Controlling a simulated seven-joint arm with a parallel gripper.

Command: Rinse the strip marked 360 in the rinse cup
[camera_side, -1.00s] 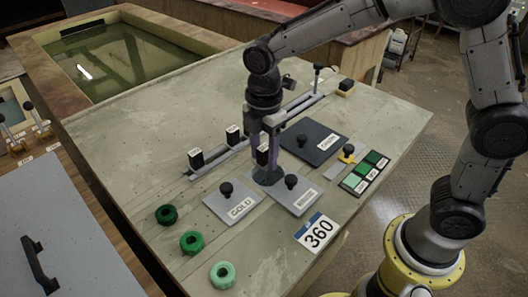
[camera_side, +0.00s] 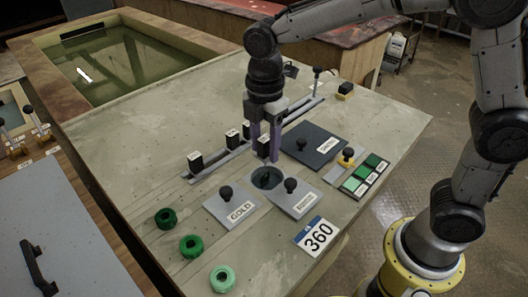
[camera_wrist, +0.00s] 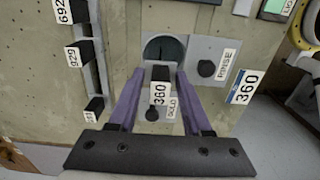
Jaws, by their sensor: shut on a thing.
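My gripper (camera_side: 264,154) is shut on the black handle of the strip marked 360 (camera_wrist: 160,92); its label reads clearly between the purple fingers in the wrist view. In the side view the handle (camera_side: 264,146) is above a round open cup (camera_side: 267,178). A dark thin shape shows in the cup; I cannot tell whether it is the strip's lower end. The cup also shows beyond the handle in the wrist view (camera_wrist: 165,46). A grey plate with a black knob labelled RINSE (camera_side: 295,198) lies right beside the opening. A similar GOLD plate (camera_side: 231,206) lies to its left.
A rail (camera_side: 215,163) holds other black-topped strips (camera_side: 196,161) left of my gripper. A dark plate (camera_side: 315,143) and green swatches (camera_side: 365,177) lie to the right. A 360 card (camera_side: 316,236) and several green rings (camera_side: 190,245) lie in front.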

